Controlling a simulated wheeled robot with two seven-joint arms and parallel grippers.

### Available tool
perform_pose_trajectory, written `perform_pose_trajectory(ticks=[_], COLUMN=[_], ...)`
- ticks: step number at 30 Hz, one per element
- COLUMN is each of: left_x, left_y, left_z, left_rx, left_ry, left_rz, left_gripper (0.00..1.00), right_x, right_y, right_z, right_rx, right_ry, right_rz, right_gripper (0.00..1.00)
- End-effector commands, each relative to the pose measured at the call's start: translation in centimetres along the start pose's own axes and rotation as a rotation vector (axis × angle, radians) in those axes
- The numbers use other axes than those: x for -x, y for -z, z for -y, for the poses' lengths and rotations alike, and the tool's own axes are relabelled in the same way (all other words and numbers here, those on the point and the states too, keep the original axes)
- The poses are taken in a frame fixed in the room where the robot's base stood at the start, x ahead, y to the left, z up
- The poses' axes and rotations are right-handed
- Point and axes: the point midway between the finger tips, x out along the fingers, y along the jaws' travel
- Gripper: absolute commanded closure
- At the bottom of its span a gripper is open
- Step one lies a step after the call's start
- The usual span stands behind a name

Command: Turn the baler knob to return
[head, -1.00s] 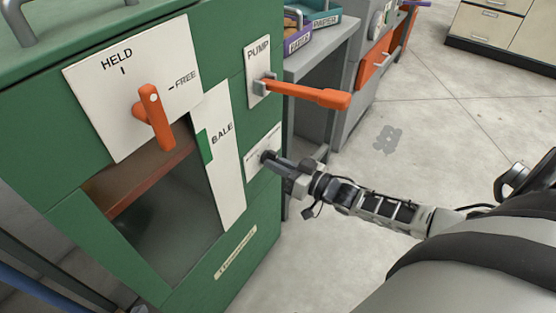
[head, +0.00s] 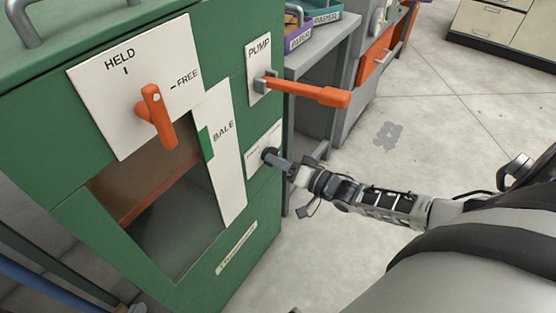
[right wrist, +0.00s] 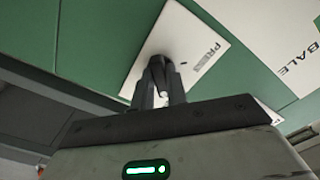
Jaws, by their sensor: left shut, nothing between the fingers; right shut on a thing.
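The baler is a green cabinet (head: 262,215) on the left of the head view. The dark round knob (head: 270,155) sits on a small white plate (head: 264,143) at its right side. My right gripper (head: 275,160) reaches in from the right and is shut on the knob. Its fingers (right wrist: 163,75) are close together at the knob in the right wrist view. The knob's pointing direction is not readable. My left gripper is not seen.
An orange PUMP lever (head: 310,92) sticks out to the right above my right gripper. An orange HELD/FREE handle (head: 155,115) points down and slightly right. A white BALE scale (head: 226,170) has a green mark near its top. Open floor (head: 440,140) lies right.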

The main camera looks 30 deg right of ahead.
Motion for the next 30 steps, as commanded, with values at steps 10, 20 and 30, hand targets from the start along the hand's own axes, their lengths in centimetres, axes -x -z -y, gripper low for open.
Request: perform_pose_trajectory(ticks=[10,20,30], left_x=[-0.1,-0.1,0.2], left_y=[0.1,0.3,0.8], left_z=[0.0,-0.1,-0.1], left_rx=[-0.001,-0.002,-0.006], left_ry=[-0.001,-0.002,0.001], left_rz=[-0.002,-0.006,-0.012], left_gripper=[1.00,1.00,1.00], right_x=[0.1,0.0,1.9], right_y=[-0.1,0.0,0.0], right_z=[-0.1,0.0,0.0], right_rx=[-0.007,-0.004,-0.003], right_ry=[-0.002,-0.001,-0.003], right_rz=[0.001,0.000,0.003], right_gripper=[0.83,0.64,0.64])
